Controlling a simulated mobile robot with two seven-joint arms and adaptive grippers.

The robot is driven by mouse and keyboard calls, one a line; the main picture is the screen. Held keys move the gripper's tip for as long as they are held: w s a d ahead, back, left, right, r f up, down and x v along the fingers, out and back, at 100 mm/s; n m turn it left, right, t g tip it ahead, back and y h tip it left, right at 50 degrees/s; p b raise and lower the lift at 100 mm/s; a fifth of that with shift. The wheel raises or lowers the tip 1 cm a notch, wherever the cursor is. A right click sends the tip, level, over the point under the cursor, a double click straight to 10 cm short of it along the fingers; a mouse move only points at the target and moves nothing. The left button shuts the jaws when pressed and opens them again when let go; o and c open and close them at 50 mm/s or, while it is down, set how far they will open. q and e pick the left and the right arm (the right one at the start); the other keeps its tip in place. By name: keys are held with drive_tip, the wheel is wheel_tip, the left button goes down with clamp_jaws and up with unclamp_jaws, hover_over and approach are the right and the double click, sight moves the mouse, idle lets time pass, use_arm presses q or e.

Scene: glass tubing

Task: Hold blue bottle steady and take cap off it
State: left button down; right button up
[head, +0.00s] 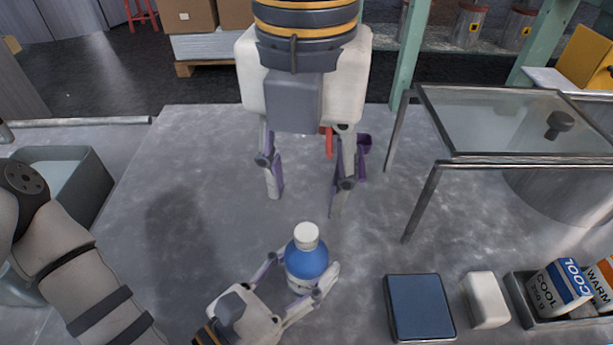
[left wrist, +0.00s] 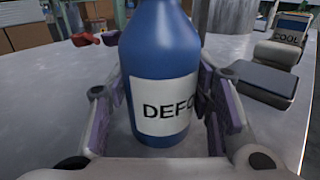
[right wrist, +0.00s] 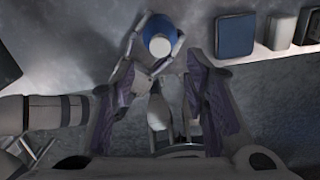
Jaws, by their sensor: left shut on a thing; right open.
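The blue bottle (head: 307,263) stands upright on the grey table (head: 190,190), with its white cap (head: 306,236) on top. My left gripper (head: 296,284) is shut around the bottle's body from the lower left. In the left wrist view the bottle (left wrist: 162,60) sits between the fingers, with a white label partly reading "DEFO". My right gripper (head: 304,203) is open and empty, pointing down above the table beyond the bottle. In the right wrist view the cap (right wrist: 159,47) lies past the open fingers (right wrist: 165,85).
A glass-topped metal frame (head: 520,120) stands at right. A blue pad (head: 420,306), a white block (head: 486,299) and a tray (head: 520,294) holding COOL and WARM packs lie at lower right. A small red and purple item (head: 364,145) is behind my right gripper. A grey bin (head: 75,175) is at left.

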sight(306, 232)
drive_tip(key=shift+m, duration=0.8)
drive_tip(key=shift+f+m, duration=0.2)
drive_tip(key=shift+m, duration=0.1)
wheel_tip(306, 232, down, 8)
drive_tip(key=shift+r, duration=0.2)
